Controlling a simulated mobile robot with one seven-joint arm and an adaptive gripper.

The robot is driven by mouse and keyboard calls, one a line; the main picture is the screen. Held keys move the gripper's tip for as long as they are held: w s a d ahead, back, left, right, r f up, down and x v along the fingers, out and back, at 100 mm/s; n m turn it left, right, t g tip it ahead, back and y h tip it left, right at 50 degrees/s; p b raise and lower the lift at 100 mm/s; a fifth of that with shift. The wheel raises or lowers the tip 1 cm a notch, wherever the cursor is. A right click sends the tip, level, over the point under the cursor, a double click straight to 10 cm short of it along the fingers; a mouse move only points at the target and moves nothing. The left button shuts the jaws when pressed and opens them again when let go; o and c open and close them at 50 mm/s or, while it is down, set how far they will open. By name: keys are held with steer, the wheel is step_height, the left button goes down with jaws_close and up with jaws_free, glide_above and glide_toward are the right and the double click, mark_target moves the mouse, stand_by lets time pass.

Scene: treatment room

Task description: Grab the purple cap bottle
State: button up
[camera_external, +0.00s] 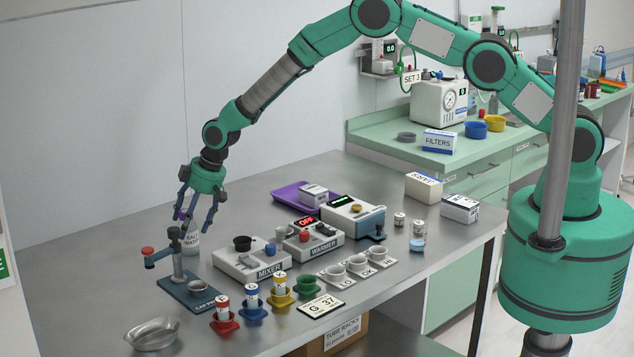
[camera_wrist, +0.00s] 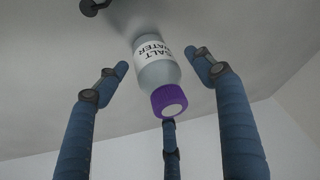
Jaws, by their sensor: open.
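The purple cap bottle (camera_external: 193,243) stands upright on the metal table at the left, labelled "SALT WATER". In the wrist view the bottle (camera_wrist: 158,70) shows with its purple cap (camera_wrist: 171,101) toward me. My gripper (camera_external: 200,218) is just above the bottle, pointing down, with its fingers spread around the cap region. In the wrist view my gripper (camera_wrist: 164,95) is open, with one finger on each side of the bottle and a third below the cap. I cannot tell whether the third finger touches the cap.
A cap press (camera_external: 190,285) with a red knob stands close in front of the bottle. A mixer (camera_external: 252,262) and a warmer (camera_external: 313,245) stand to the right. Small coloured holders with vials (camera_external: 252,303) line the front. The table is clear behind the bottle.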

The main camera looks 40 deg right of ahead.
steer(key=shift+x, duration=1)
steer(key=shift+r, duration=0.1)
steer(key=c, duration=1.3)
steer(key=shift+r, duration=0.1)
steer(key=shift+r, duration=4.95)
steer(key=shift+c, duration=0.2)
